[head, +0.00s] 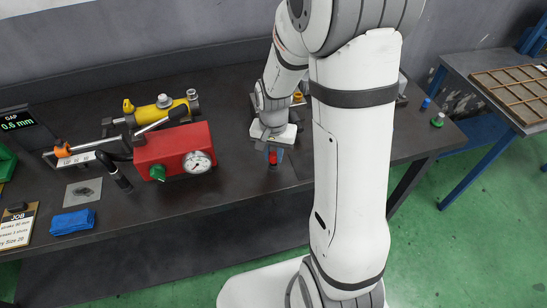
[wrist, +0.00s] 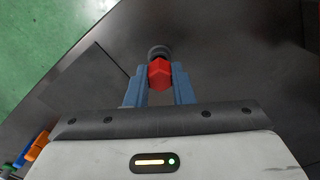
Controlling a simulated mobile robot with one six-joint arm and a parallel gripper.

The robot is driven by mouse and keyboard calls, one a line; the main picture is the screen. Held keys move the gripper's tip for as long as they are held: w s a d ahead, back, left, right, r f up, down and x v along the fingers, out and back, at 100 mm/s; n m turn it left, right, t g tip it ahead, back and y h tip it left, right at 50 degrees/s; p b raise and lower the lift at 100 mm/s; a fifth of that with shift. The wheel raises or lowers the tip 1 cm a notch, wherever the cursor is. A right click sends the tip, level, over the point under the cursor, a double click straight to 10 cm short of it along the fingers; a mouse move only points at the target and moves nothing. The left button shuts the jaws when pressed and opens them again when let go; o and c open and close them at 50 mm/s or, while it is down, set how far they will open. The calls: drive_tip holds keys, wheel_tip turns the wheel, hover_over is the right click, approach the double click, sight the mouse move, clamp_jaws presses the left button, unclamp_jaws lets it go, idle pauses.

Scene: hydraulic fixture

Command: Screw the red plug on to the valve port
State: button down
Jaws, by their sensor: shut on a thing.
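My gripper (head: 273,157) points down over the dark bench, right of the red pump box. Its blue fingers are shut on the red plug (wrist: 160,76), which has a hexagonal head and sits between the fingertips in the wrist view. The plug also shows as a small red spot in the head view (head: 273,159). A dark round part (wrist: 158,51) shows just beyond the plug; I cannot tell whether it belongs to the plug or to something under it. I cannot make out the valve port for certain.
The red pump box (head: 175,150) with a gauge (head: 198,162) stands left of my gripper, a yellow cylinder (head: 158,112) behind it. A blue cloth (head: 72,222) lies front left. Small blue (head: 426,103) and green (head: 438,120) parts stand at the right end. The bench's front edge is near.

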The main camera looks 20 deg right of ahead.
drive_tip(key=shift+r+p, duration=1.2)
drive_tip(key=shift+r, duration=0.65)
drive_tip(key=c, duration=1.8)
unclamp_jaws()
clamp_jaws()
